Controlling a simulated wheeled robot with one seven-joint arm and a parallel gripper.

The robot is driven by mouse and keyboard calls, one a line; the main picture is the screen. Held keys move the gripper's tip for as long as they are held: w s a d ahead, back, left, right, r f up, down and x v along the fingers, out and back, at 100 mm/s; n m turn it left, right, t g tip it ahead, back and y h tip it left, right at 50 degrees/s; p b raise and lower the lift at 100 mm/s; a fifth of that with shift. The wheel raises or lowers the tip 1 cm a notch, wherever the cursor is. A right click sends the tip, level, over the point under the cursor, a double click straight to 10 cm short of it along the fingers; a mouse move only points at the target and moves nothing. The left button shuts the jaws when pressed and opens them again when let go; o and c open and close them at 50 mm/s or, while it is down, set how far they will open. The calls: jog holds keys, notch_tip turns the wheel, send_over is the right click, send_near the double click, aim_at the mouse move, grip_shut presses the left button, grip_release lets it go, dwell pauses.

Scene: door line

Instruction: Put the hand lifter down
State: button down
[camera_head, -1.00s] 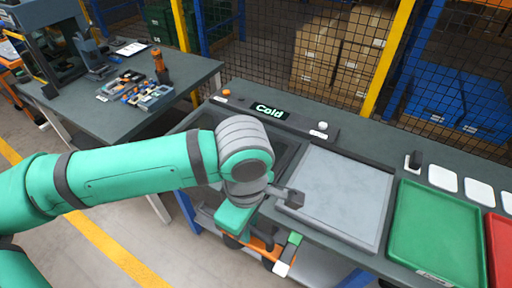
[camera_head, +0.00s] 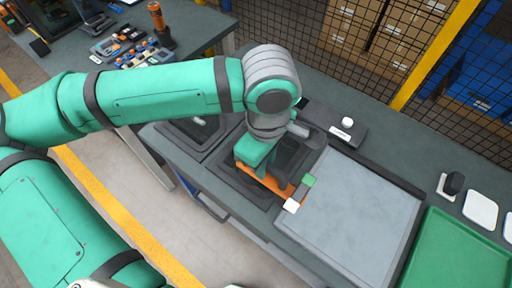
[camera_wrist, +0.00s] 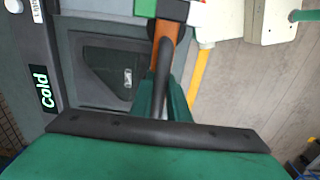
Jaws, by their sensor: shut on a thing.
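The hand lifter (camera_head: 276,184) has an orange bar with a green block and a white block at its end. My gripper (camera_head: 256,160) is shut on it and points down over the bench. In the wrist view, the lifter's orange part (camera_wrist: 168,32) and dark curved handle show beyond my gripper (camera_wrist: 158,112), with green, white and red blocks at the top edge. The lifter is over the dark recessed place (camera_head: 238,180) left of the grey plate (camera_head: 360,205). My arm hides part of it; I cannot tell whether it touches the bench.
Another dark recess (camera_head: 192,132) lies to the left. A small box with a white button (camera_head: 347,123) stands behind the plate. A green tray (camera_head: 455,255) is at the right. Mesh fencing stands behind the bench.

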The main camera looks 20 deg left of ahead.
jog(key=shift+w+a+f, duration=1.25)
jog(key=shift+w+f, duration=0.6)
jog(key=shift+f, duration=0.25)
jog(key=shift+w+a+f, duration=1.2)
jog(key=shift+w+f, duration=0.7)
jog(key=shift+f, duration=0.25)
jog(key=shift+w+a+f, duration=1.25)
jog(key=shift+w+f, duration=0.6)
jog(key=shift+f, duration=0.25)
jog(key=shift+f, duration=0.15)
jog(key=c, duration=1.7)
grip_release()
notch_tip(320, 180, up, 12)
jog(key=shift+r, duration=0.15)
